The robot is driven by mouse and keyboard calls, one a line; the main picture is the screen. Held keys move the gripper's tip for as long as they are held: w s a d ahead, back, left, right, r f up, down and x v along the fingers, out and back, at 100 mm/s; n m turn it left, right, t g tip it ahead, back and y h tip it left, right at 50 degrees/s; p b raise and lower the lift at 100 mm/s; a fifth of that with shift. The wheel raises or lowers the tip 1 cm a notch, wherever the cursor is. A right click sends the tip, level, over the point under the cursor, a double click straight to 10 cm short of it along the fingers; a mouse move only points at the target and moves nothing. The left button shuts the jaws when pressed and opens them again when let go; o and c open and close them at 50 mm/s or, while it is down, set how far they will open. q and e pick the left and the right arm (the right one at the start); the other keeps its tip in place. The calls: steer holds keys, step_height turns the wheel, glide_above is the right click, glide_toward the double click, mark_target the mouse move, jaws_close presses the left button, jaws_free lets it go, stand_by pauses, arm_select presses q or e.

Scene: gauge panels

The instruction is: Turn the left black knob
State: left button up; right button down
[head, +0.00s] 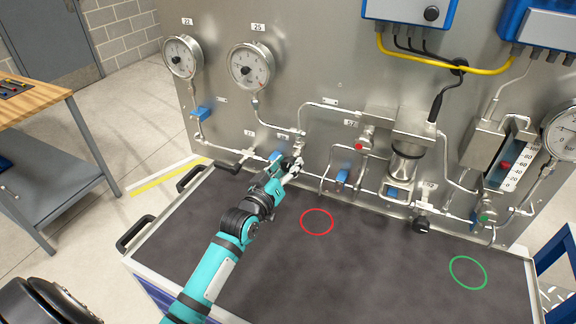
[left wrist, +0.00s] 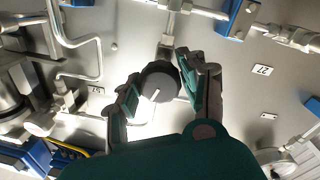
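The left black knob (left wrist: 158,82) has a white line on its face. It shows in the left wrist view between the two fingers of my left gripper (left wrist: 160,76), one finger at each side. The pads look very close to the knob; I cannot tell whether they press on it. In the head view my left gripper (head: 292,170) is at the lower pipe of the panel and hides this knob. Another black knob (head: 421,223) sits farther right on the panel. My right gripper is not in view.
The steel panel (head: 330,60) carries gauges (head: 250,66), pipes and blue-handled valves (head: 342,176). A black lever (head: 228,168) is left of my gripper. The dark bench top (head: 360,265), with a red ring (head: 317,222) and a green ring (head: 468,272), is clear.

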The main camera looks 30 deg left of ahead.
arm_select(q)
steer(key=o, duration=0.3)
steer(key=shift+s, duration=0.1)
steer(key=s, duration=1.2)
steer(key=shift+f, duration=0.15)
steer(key=shift+a, duration=0.1)
